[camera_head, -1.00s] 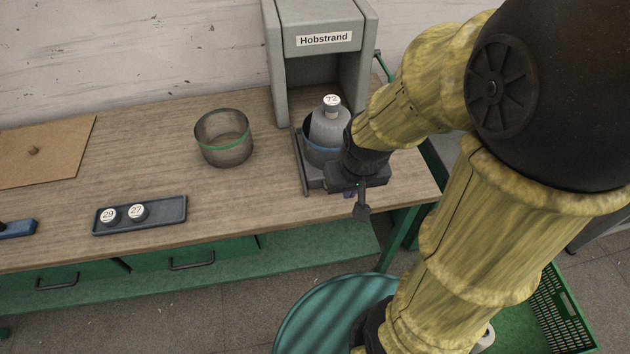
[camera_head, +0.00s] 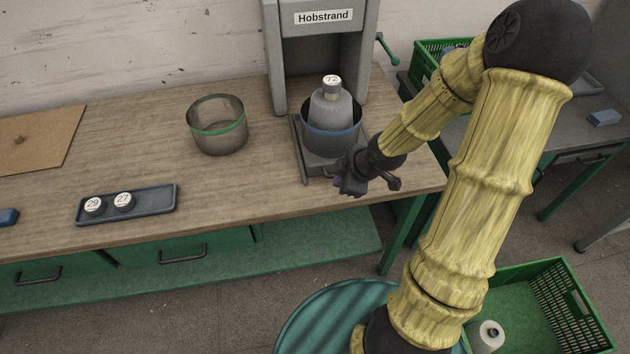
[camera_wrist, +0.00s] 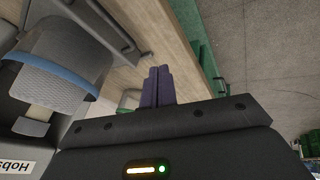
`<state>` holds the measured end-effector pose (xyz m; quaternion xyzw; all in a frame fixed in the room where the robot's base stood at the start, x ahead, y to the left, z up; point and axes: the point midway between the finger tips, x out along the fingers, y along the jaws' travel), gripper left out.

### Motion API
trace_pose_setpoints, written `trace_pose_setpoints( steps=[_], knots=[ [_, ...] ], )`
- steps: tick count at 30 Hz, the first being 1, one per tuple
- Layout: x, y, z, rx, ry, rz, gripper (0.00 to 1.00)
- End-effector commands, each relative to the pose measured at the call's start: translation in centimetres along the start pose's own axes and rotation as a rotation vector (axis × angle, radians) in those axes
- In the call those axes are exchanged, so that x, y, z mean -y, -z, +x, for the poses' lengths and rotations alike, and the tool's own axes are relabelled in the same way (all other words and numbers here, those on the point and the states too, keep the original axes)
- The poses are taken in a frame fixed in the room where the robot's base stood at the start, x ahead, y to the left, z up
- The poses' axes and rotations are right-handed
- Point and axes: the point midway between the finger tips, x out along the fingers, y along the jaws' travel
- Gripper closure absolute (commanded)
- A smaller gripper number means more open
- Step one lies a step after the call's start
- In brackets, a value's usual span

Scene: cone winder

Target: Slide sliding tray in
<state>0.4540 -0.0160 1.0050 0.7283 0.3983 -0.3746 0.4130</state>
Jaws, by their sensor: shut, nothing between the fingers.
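The sliding tray (camera_head: 316,166) is a dark grey plate that sticks out toward the table's front edge from the grey machine (camera_head: 273,62) labelled Hobstrand. On it stands a blue-rimmed container (camera_head: 333,141) with a grey cone-like piece (camera_head: 328,106) capped "72". My gripper (camera_head: 342,184) is at the tray's front right corner, low near the table edge. In the wrist view its dark fingers (camera_wrist: 157,87) are shut together and empty. A grey bar like a handle (camera_wrist: 118,24) on the tray's front lies left of the fingertips. Whether they touch cannot be told.
A green-banded clear bowl (camera_head: 217,133) stands left of the machine. A small tray (camera_head: 157,203) holds caps "29" and "27". A brown board (camera_head: 50,135) lies at far left. A green crate (camera_head: 515,275) is at lower right. A green-handled crank (camera_head: 388,50) projects from the machine's right side.

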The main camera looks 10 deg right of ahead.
Motion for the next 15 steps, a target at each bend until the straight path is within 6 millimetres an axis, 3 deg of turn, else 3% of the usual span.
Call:
trace_pose_setpoints(
  steps=[1,3,15],
  knots=[
    [-0.21,-0.34,1.27,-0.047,-0.015,-0.05,1.0],
    [-0.63,-0.04,1.79,-0.096,-0.037,-0.117,1.0],
    [-1.1,0.39,1.87,-0.136,-0.06,-0.181,1.0]
  ],
)
